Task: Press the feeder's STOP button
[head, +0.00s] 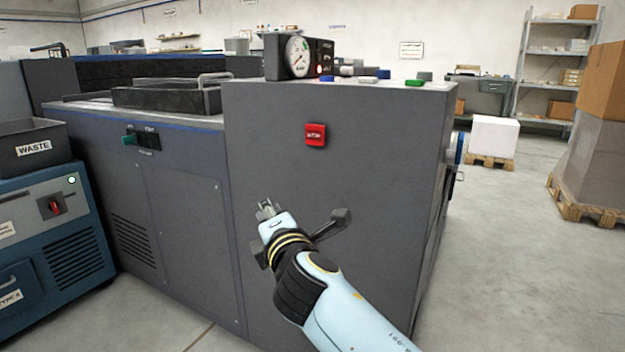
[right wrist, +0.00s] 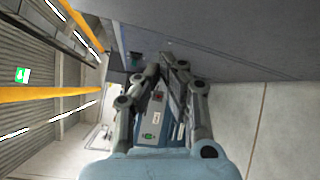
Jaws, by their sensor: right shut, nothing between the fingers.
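A red square button (head: 316,135) with small white lettering, too small to read surely, sits on the upper front of the grey machine cabinet (head: 270,150) in the head view. My right gripper (head: 267,208) is shut and empty, below and left of the red button and apart from it. Its shut fingers also show in the right wrist view (right wrist: 163,68), where the red button cannot be made out. My left gripper is not in view.
A gauge (head: 297,56) and coloured buttons stand on the cabinet top. A teal switch (head: 129,139) and a WASTE bin (head: 33,148) are at left.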

